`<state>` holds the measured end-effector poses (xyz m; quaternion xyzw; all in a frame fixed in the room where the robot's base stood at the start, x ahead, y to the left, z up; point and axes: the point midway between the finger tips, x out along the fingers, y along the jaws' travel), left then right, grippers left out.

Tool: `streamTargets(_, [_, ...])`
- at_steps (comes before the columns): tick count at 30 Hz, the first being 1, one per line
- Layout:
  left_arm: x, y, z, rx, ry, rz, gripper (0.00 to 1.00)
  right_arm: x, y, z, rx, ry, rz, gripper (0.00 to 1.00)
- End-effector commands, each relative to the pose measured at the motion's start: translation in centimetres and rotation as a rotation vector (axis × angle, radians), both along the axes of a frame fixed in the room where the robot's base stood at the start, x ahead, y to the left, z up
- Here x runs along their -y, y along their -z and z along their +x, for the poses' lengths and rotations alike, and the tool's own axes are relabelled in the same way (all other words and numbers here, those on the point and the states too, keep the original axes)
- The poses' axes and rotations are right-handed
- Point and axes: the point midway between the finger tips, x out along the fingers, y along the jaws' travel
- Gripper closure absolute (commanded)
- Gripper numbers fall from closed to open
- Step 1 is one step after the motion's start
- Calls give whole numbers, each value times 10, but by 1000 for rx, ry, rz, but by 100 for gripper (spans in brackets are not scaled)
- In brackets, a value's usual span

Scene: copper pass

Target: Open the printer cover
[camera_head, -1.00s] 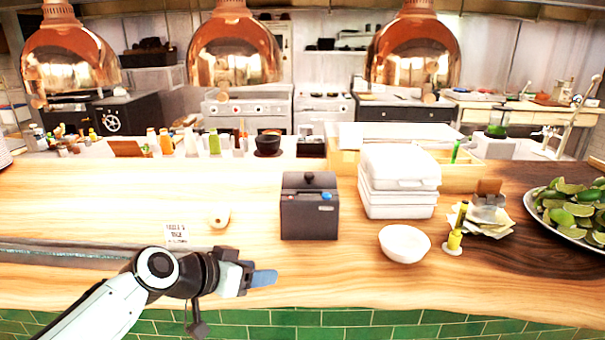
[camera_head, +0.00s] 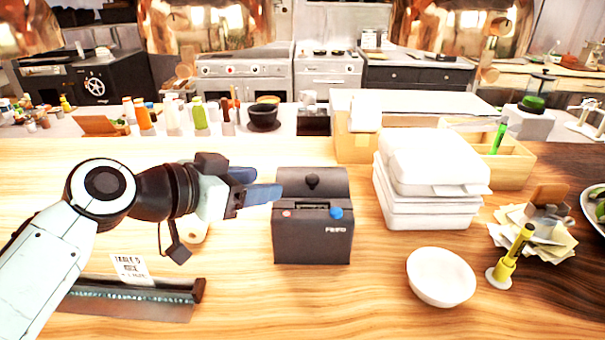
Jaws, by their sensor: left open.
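The dark grey printer (camera_head: 312,240) stands upright on the wooden counter in the middle of the head view. Its cover (camera_head: 310,185) has a dark knob and slopes up at the back; I cannot tell whether it is latched. A red button and a blue button sit on the printer's front upper edge. My left gripper (camera_head: 262,184) is open and empty, its blue fingers pointing right, just left of the cover. The fingertips look close to the printer's upper left edge; I cannot tell whether they touch. My right gripper is out of view.
White stacked boxes (camera_head: 428,180) stand right of the printer. A white bowl (camera_head: 440,277) and a yellow stand (camera_head: 508,262) are at the front right. A dark rail holding a slip (camera_head: 130,268) lies below my left arm. The counter directly before the printer is clear.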

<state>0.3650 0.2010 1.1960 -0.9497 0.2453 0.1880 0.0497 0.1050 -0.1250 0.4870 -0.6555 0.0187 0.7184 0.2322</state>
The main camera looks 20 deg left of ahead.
Motion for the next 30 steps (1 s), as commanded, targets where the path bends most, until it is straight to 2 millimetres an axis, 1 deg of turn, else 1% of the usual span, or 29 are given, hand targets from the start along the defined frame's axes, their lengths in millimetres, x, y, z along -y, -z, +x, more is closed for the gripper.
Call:
streamTargets(1, [4, 5, 8, -5, 2, -1, 46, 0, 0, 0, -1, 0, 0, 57])
streamTargets(9, [29, 27, 55, -5, -1, -2, 46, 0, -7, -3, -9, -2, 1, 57])
streamTargets(15, [43, 38, 81, -5, -1, -2, 46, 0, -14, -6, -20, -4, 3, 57])
streamTargets(21, [50, 43, 91, -2, -2, -1, 46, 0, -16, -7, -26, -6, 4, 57])
streamTargets(29, [50, 44, 92, -2, -2, -2, 46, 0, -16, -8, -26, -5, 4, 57])
streamTargets(30, [50, 44, 92, -2, -2, -2, 52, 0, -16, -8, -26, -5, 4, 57])
